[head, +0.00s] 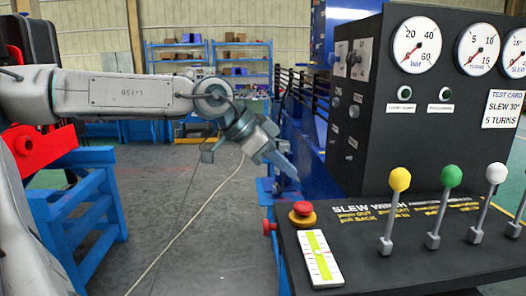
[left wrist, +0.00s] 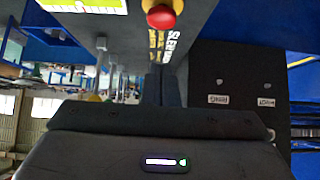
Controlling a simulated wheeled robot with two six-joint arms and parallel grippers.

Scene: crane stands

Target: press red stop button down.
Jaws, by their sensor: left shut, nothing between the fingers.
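The red stop button (head: 302,208) sits on a yellow collar at the left end of the black console (head: 400,265). It also shows at the top of the left wrist view (left wrist: 161,17), with its yellow part above the red. My left gripper (head: 292,174) is shut and empty, pointing down to the right. In the head view its tips appear above and slightly left of the button, with a visible gap. My right gripper is not in view.
A white and yellow-green level card (head: 319,259) lies just in front of the button. Yellow (head: 400,180), green (head: 453,176) and white (head: 496,173) knobbed levers stand to the right. A smaller red knob (head: 268,227) sticks out of the console's left side. A gauge panel (head: 368,130) rises behind.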

